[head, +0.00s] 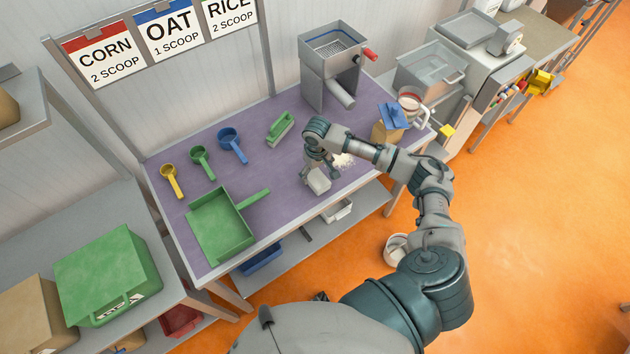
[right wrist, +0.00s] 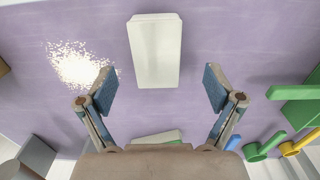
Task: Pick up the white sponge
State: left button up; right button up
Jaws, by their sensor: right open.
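The white sponge (head: 318,181) lies on the purple tabletop near its front edge in the head view. My right gripper (head: 316,168) is just above it and partly covers it. In the right wrist view the white sponge (right wrist: 155,50) is a pale block lying beyond the fingertips, between the lines of the two fingers. The right gripper (right wrist: 159,90) is open, with its blue-padded fingers wide apart and nothing between them. My left gripper is not in view.
A pile of pale grains (head: 343,160) lies beside the sponge. A green dustpan (head: 222,222), a green brush (head: 281,128) and yellow, green and blue scoops (head: 232,145) rest on the purple table (head: 285,190). A metal mill (head: 330,70) stands at the back.

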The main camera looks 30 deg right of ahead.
aim_at(319, 178)
jog(key=shift+f, duration=0.3)
jog(key=shift+s+f, duration=0.1)
jog(key=shift+f, duration=0.25)
jog(key=f, duration=0.2)
jog(key=d+f, duration=0.1)
jog(key=f, duration=0.2)
jog(key=shift+d, duration=0.15)
jog(key=shift+a, duration=0.35)
jog(key=shift+c, duration=0.3)
jog(key=shift+a+r, duration=0.15)
jog(key=shift+a, duration=0.15)
jog(key=c, duration=0.8)
jog(key=shift+c, duration=0.9)
jog(key=shift+d, duration=0.35)
jog(key=shift+d+r, duration=0.15)
jog(key=shift+r, duration=0.35)
jog(key=shift+w+r, duration=0.2)
jog(key=shift+r, duration=0.9)
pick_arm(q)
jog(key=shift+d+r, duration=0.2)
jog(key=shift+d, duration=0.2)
pick_arm(e)
jog(key=s+a+r, duration=0.1)
jog(key=s+a, duration=0.1)
jog(key=s, duration=0.5)
jog(key=s+a, duration=0.3)
jog(key=s, duration=0.5)
jog(key=shift+s+r, duration=0.2)
jog(key=shift+r, duration=0.15)
